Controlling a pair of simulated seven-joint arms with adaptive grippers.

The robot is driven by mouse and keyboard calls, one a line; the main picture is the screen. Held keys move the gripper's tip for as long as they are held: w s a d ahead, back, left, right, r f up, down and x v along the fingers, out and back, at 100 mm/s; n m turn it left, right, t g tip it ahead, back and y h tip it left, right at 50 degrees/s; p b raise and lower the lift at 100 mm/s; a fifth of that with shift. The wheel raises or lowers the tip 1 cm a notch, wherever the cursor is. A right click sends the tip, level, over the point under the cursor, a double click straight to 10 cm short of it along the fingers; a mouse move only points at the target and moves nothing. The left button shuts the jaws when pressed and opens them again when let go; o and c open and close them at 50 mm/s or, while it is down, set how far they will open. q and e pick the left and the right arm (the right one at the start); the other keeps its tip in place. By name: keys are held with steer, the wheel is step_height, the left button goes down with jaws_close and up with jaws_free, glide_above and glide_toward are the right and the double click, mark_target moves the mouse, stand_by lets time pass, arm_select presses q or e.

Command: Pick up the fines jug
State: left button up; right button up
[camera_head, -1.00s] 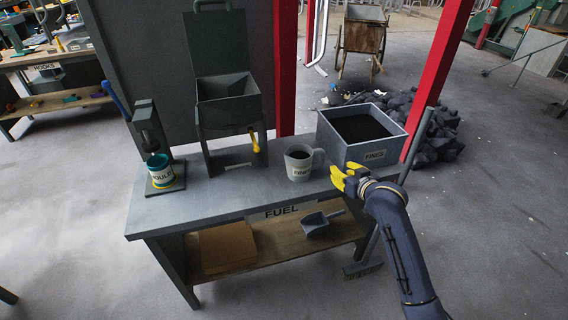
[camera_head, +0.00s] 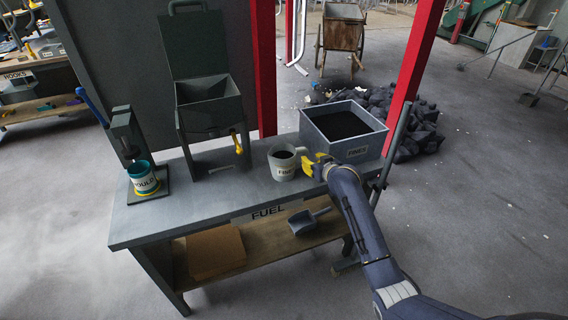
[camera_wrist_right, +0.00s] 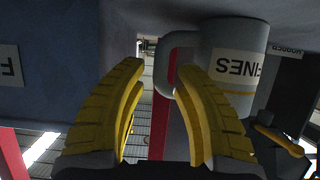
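The fines jug (camera_head: 283,172) is a pale grey mug-like jug with a "FINES" label and dark contents. It stands upright on the bench, its handle towards my right gripper (camera_head: 310,165). In the right wrist view, the jug (camera_wrist_right: 233,40) appears upside down. There the yellow fingers of my right gripper (camera_wrist_right: 162,70) are spread, with the handle (camera_wrist_right: 163,65) showing in the gap between the tips. One finger overlaps part of the jug body in the picture. I cannot tell whether the fingers touch it. My left gripper is not in view.
A grey fines box (camera_head: 333,150) stands right behind my right gripper. A lidded hopper (camera_head: 212,112) with a yellow handle is left of the jug. A press with a teal-rimmed pot (camera_head: 144,181) is at the bench's left end. A scoop (camera_head: 303,222) lies on the lower shelf.

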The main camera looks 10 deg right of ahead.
steer(key=shift+x, duration=2.7)
steer(key=shift+o, duration=0.3)
steer(key=shift+a, duration=0.1)
jaws_close()
steer(key=shift+r, duration=0.1)
